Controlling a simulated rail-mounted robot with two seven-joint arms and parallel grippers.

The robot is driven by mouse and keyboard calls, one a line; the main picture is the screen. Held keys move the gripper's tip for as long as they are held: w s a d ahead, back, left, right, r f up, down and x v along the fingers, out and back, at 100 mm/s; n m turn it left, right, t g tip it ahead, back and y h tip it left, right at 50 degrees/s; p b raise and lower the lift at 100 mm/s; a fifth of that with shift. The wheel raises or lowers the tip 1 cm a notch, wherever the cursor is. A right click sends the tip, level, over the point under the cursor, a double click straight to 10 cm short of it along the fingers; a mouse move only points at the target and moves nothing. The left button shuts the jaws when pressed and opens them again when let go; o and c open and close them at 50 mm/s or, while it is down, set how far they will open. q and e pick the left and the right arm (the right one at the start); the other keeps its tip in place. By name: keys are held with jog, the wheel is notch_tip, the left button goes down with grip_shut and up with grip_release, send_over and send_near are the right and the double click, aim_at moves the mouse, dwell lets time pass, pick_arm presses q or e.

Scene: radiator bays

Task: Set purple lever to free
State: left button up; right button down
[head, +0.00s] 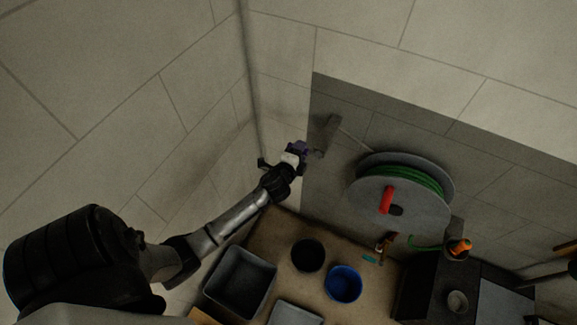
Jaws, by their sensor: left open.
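The purple lever (299,147) shows as a small purple piece on the wall near the middle of the head view, at the end of my left arm. My left gripper (291,159) is right at it, open, and partly covers it. I cannot tell whether the fingers touch the lever or are just around it. The lever's setting cannot be read at this size. My right gripper is not in view.
A grey hose reel (430,205) with green hose and a red handle (387,199) is to the right. Below are a dark tray (240,283), a black bowl (308,255) and a blue bucket (343,284). A thin vertical pipe (252,90) runs beside my gripper.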

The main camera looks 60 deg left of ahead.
pick_arm(q)
jog(key=v, duration=1)
jog(key=shift+s, duration=0.25)
